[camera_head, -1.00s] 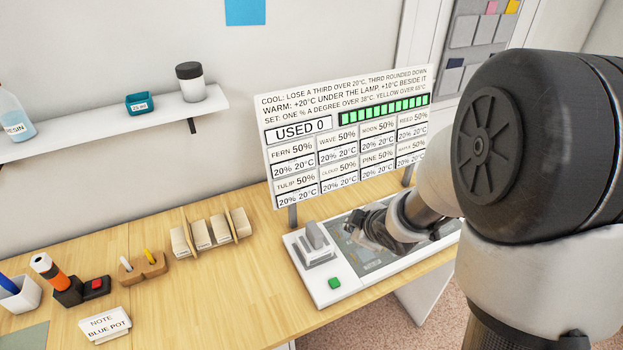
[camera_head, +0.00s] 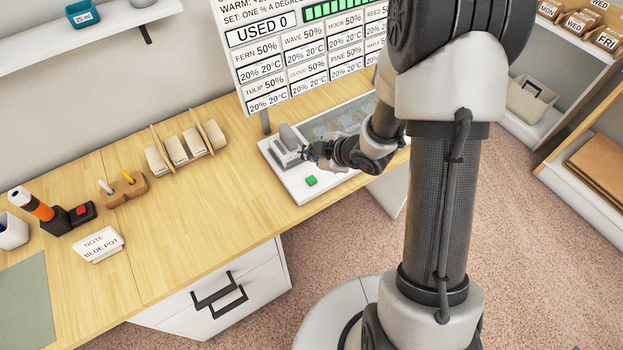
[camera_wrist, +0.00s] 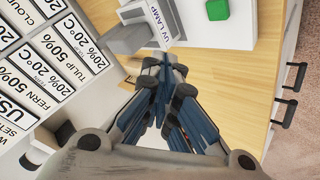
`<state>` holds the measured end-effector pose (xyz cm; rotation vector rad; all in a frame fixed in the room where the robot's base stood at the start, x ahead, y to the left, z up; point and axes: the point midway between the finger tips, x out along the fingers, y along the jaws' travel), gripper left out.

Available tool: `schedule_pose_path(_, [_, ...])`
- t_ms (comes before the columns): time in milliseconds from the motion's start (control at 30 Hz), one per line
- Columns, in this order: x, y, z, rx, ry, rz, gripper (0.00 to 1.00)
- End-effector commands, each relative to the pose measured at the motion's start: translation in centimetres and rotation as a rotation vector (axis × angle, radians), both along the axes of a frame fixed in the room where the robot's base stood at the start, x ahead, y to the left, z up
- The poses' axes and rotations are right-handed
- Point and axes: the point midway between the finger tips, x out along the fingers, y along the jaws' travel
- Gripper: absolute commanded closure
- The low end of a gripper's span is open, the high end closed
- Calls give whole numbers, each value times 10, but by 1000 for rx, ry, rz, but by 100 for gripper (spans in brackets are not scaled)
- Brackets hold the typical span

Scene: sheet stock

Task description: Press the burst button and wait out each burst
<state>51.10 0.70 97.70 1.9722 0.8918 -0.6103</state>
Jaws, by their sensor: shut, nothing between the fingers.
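A green button (camera_head: 311,181) sits on the front left corner of a white device (camera_head: 292,188) on the bench; it also shows at the top of the wrist view (camera_wrist: 217,9). A grey lamp block (camera_head: 288,145) stands on the device behind the button, and its label in the wrist view reads UV LAMP (camera_wrist: 158,22). My gripper (camera_head: 307,152) is shut and empty beside the lamp block, apart from the green button. Its closed fingers (camera_wrist: 167,70) show in the wrist view. A sign board (camera_head: 300,45) behind reads USED 0, with a green bar row (camera_head: 345,5).
A red button on a black box (camera_head: 82,212) stands at the left by an orange-black tool (camera_head: 35,205). A card rack (camera_head: 188,145) and a NOTE BLUE POT sign (camera_head: 98,245) are on the bench. Bare wood lies between sign and device.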

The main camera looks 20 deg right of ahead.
Motion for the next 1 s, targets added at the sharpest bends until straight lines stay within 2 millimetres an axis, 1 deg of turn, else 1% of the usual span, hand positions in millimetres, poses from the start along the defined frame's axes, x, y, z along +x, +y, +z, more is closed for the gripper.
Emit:
schedule_pose_path(167, [0, 0, -19, 0, 2, -1, 100])
schedule_pose_path(500, [0, 0, -68, 0, 2, -1, 100])
schedule_pose_path(600, [0, 0, -79, 0, 2, -1, 100])
schedule_pose_path(733, [0, 0, -85, 0, 1, -1, 100])
schedule_pose_path(1000, [0, 0, -84, -1, 0, -1, 100])
